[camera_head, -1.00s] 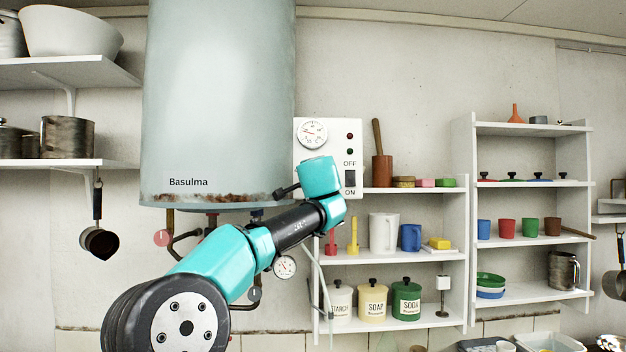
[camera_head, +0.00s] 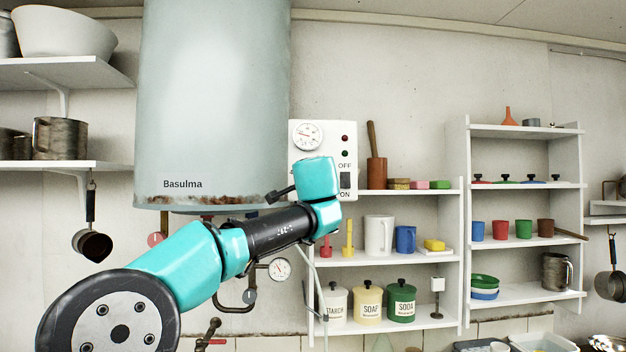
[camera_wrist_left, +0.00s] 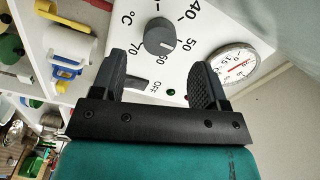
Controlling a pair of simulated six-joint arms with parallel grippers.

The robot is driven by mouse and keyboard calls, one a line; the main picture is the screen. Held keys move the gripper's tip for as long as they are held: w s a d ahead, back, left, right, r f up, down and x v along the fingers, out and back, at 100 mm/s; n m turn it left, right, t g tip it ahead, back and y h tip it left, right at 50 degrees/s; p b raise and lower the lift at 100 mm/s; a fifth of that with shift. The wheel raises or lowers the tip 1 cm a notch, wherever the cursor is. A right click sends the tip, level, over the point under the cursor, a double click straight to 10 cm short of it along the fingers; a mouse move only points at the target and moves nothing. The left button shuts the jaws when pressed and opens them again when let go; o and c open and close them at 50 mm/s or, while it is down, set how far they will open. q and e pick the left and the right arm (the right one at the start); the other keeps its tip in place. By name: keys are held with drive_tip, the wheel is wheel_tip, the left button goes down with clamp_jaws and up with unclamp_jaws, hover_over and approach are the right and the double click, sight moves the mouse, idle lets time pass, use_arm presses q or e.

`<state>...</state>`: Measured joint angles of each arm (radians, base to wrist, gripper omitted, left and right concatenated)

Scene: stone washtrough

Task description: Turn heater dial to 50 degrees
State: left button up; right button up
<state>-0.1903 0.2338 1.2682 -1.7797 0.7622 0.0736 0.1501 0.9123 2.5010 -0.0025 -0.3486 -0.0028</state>
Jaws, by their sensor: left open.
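The heater dial, a round grey knob (camera_wrist_left: 160,37), sits on a white panel marked °C with 40, 50, 60 and 70 around it. I cannot tell its exact setting. My left gripper (camera_wrist_left: 158,62) is open in the left wrist view. Its two black fingers point toward the panel, one on each side below the knob, with nothing between them. The white control panel (camera_head: 298,165) also shows in the head view, where my teal wrist covers its lower part and hides the knob and fingers. My right gripper is not in view.
A round gauge (camera_wrist_left: 235,66) and an OFF/ON switch (camera_wrist_left: 126,82) are close to the fingers. The large tank (camera_head: 215,100) hangs left of the panel, with pipes below. Shelves (camera_head: 375,258) with mugs and canisters stand on the right.

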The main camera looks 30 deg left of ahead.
use_arm(q)
drive_tip(key=v, duration=1.2)
drive_tip(key=shift+d, duration=0.1)
drive_tip(key=x, duration=1.5)
idle(0.4)
drive_tip(key=shift+w+a+n, duration=0.25)
drive_tip(key=shift+w+n, duration=0.05)
drive_tip(key=shift+n, duration=1)
drive_tip(key=shift+w+a+n, duration=0.25)
drive_tip(key=shift+w+n, duration=0.05)
drive_tip(key=shift+n, duration=1)
drive_tip(key=shift+w+a+n, duration=0.2)
drive_tip(key=shift+w+n, duration=0.1)
drive_tip(key=shift+n, duration=1)
